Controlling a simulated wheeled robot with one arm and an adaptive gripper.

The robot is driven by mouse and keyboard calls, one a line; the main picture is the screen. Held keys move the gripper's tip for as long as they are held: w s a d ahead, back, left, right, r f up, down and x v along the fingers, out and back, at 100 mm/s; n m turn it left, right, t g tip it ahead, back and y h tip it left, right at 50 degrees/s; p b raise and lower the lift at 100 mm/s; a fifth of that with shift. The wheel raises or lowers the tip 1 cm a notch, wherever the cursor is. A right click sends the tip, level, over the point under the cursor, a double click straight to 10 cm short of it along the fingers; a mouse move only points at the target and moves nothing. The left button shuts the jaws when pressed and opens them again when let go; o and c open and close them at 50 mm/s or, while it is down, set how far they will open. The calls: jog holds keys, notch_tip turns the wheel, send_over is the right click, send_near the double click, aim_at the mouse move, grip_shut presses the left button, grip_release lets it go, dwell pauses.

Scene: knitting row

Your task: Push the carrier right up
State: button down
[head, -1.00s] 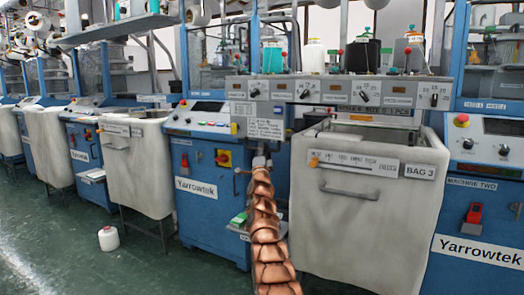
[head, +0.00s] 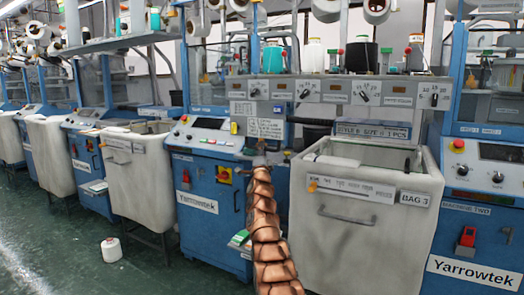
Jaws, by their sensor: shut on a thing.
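The likely carrier is a long grey bar (head: 322,90) with dials, above the BAG 3 bin in the head view. A lower tab with a printed plate (head: 266,128) hangs at its left end. My copper arm rises from the bottom middle, and my gripper (head: 261,150) is at the foot of this tab. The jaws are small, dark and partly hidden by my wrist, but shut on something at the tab. I cannot make out the exact grip point.
The pale BAG 3 bin (head: 345,240) stands close on the right. A blue machine (head: 205,225) with a control panel is on the left, and Machine Two (head: 482,205) is far right. A white cone (head: 111,250) stands on the green floor at left, which has free room.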

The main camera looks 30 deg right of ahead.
notch_tip(320, 180, up, 30)
jog(key=p, duration=2.8)
jog(key=shift+r, duration=0.25)
jog(key=shift+s+r, duration=0.1)
jog(key=c, duration=1.6)
grip_release()
jog(key=o, duration=0.5)
jog(key=shift+c, duration=0.2)
jog(key=shift+f, duration=0.35)
